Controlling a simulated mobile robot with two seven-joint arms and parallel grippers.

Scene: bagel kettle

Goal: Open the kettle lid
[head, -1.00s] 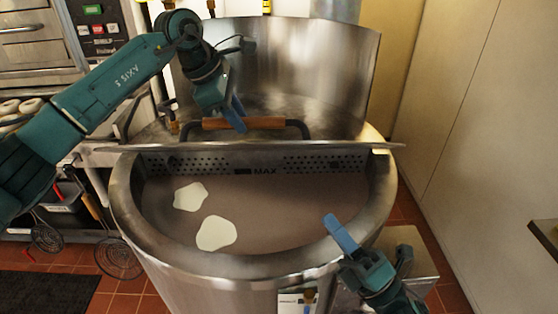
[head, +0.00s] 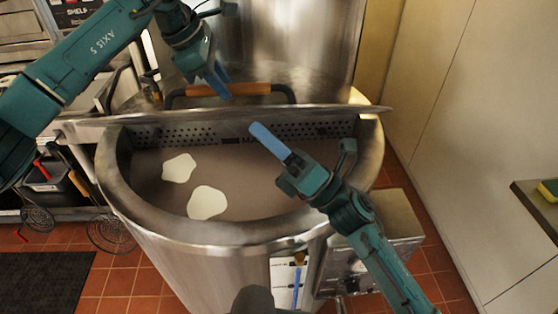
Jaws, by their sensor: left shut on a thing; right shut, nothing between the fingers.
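The large steel kettle (head: 232,236) stands in the middle of the head view. Its front half is open and shows brownish liquid with two white patches. The kettle lid (head: 330,110) lies across the back half, its front edge above a perforated divider marked MAX. The lid's handle (head: 262,89) has a wooden grip and dark metal ends. My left gripper (head: 219,82) comes from above and is shut on the handle, its blue fingers crossing the grip and hiding part of it. My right gripper (head: 268,140) is shut and empty over the open half, just in front of the lid's edge.
A tall curved steel panel (head: 290,45) rises behind the lid. A control box (head: 385,235) sits at the kettle's front right. A pale cabinet wall (head: 450,100) stands at right, with a yellow sponge (head: 548,190) on a shelf. Red floor tiles show around the kettle.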

